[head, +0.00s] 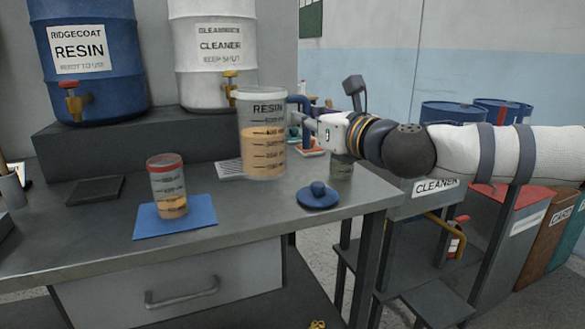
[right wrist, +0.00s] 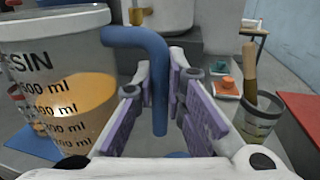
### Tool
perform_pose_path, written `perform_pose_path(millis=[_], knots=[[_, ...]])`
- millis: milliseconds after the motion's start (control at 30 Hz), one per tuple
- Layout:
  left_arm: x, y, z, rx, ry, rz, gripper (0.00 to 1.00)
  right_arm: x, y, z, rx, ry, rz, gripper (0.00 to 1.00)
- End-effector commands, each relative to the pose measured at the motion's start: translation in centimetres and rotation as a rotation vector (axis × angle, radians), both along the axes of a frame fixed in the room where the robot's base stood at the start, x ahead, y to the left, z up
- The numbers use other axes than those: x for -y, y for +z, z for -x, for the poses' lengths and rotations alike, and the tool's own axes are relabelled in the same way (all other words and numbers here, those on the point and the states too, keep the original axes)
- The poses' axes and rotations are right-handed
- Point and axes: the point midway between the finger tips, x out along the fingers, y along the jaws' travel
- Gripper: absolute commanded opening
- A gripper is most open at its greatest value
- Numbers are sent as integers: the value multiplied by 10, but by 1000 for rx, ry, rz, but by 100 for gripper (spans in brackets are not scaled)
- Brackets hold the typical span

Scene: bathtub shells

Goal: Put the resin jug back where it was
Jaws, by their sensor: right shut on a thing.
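The resin jug (head: 263,150) is clear with a blue handle and holds orange liquid; it is upright over the right part of the bench. I cannot tell whether its base touches the bench top. My right gripper (head: 309,118) comes in from the right and is shut on the handle. In the right wrist view the handle (right wrist: 155,75) passes between the purple finger pads, with the jug (right wrist: 62,100) at left. A smaller red-rimmed cup (head: 168,187) with some orange liquid stands on a blue mat (head: 205,212). My left gripper is not in view.
Blue resin drum (head: 100,20) and white cleaner drum (head: 210,75) stand on a dark step (head: 60,145) behind. A blue lid (head: 318,198) lies near the bench's right edge. A brush cup (right wrist: 258,115) stands beside my gripper.

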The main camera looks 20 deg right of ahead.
Motion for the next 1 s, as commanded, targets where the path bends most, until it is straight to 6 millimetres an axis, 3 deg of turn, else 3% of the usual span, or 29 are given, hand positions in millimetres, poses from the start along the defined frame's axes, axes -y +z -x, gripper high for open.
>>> perform_pose_path(millis=[33, 100, 367, 500, 933, 1000], knots=[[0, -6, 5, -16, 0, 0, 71, 2, -18, -11, -6, -1, -1, 0], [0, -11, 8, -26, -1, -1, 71, 3, -33, -23, -5, 0, -1, 0], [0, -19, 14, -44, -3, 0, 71, 8, -61, -48, 1, 0, -1, 0], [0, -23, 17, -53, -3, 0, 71, 8, -85, -47, 1, 1, -2, 0], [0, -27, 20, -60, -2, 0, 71, 8, -91, -47, 3, 1, -3, 0], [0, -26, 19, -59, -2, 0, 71, 8, -92, -47, 2, 2, -1, 23]])
